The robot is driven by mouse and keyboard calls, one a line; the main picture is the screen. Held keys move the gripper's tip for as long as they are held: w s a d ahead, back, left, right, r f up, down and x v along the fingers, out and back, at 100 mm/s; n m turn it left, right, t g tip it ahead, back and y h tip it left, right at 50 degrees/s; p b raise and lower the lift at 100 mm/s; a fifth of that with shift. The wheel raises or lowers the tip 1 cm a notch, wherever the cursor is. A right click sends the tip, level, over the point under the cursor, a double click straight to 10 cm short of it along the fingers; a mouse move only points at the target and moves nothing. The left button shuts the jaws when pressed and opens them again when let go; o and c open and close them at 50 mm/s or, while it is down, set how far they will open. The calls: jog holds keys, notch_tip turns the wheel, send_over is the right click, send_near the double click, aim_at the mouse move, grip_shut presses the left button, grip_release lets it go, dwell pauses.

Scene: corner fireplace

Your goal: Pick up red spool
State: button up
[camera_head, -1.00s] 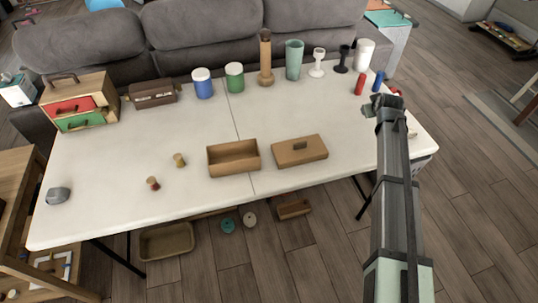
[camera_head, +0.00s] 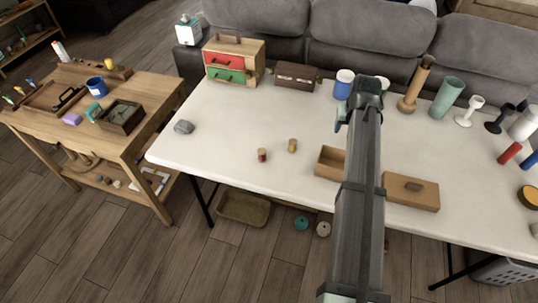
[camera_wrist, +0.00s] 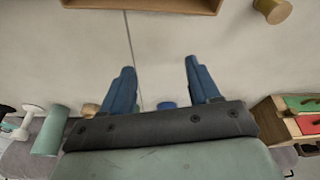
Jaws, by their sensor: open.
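The red spool (camera_head: 262,155), small with pale wooden ends, stands on the white table (camera_head: 220,130) in the head view. A yellow spool (camera_head: 293,145) stands just right of it. My gripper (camera_head: 345,112) is above the table, to the right of both spools and farther back, near the blue canister. In the wrist view its two blue fingers (camera_wrist: 161,84) are apart with nothing between them. The yellow spool (camera_wrist: 272,10) is at the top right edge there. The red spool is out of the wrist view.
An open wooden box (camera_head: 328,163), partly hidden by my arm, and its lid (camera_head: 411,192) lie right of the spools. A grey mouse-like object (camera_head: 184,127) is at the left. A drawer chest (camera_head: 233,62) and canisters line the back. The table around the spools is clear.

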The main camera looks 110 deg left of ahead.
jog(key=s+d+r+h, duration=0.2)
jog(key=s+d, duration=0.2)
jog(key=s, duration=1)
jog(key=r+n+h, duration=0.1)
send_over(262, 151)
jog(key=f, duration=0.7)
jog(key=shift+w+d+f, duration=0.15)
jog(key=shift+d+f, duration=0.1)
jog(key=shift+f, duration=0.15)
jog(key=shift+a+f, duration=0.15)
jog(key=shift+f, duration=2.5)
jog(key=c, duration=1.1)
notch_tip(262, 151, up, 10)
jog(key=shift+r, duration=0.1)
